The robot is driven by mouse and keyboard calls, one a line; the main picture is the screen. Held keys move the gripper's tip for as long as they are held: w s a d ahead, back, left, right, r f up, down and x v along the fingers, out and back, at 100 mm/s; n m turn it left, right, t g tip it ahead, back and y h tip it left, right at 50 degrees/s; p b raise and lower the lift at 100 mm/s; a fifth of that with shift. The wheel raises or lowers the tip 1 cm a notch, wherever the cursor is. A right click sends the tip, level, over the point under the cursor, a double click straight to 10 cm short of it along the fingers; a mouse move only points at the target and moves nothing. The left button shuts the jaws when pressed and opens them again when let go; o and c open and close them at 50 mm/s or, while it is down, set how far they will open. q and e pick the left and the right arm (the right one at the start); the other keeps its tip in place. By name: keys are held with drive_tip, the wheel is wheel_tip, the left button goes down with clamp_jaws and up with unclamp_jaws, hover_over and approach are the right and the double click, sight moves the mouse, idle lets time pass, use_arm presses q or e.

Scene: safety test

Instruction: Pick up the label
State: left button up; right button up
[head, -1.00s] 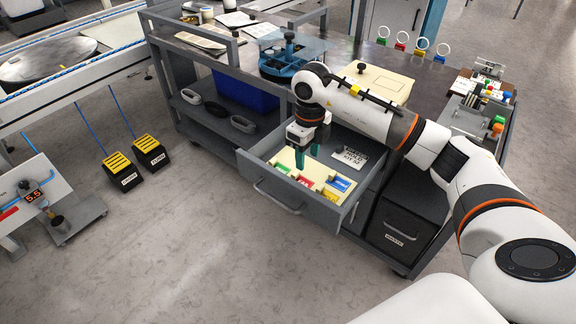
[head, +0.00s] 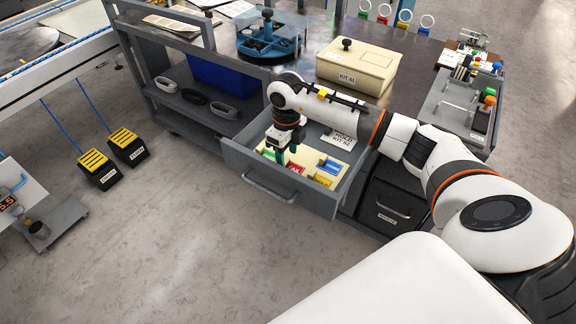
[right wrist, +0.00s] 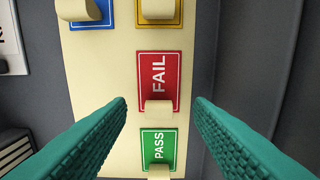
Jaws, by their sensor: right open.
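A cream label board (right wrist: 110,115) lies in the open drawer (head: 290,200). In the right wrist view it carries a red FAIL label (right wrist: 158,80), a green PASS label (right wrist: 158,146), a blue label (right wrist: 91,12) and a yellow label (right wrist: 158,10), each with a curled cream tab. In the head view the red label (head: 294,170), blue label (head: 331,166) and yellow label (head: 320,182) show in part. My right gripper (right wrist: 160,105) is open, pointing down over the board, its teal fingers either side of the red and green labels with nothing between them. My left gripper is out of view.
The drawer walls stand close around my right gripper. A white kit card (head: 339,137) lies at the drawer's back right. The cream KIT box (head: 357,68) and blue round holder (head: 267,42) stand on the bench top. A black waste bin (head: 387,210) is right of the drawer.

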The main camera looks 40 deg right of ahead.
sight(287, 160)
drive_tip(key=shift+d+f, duration=0.1)
drive_tip(key=shift+f, duration=1.3)
clamp_jaws()
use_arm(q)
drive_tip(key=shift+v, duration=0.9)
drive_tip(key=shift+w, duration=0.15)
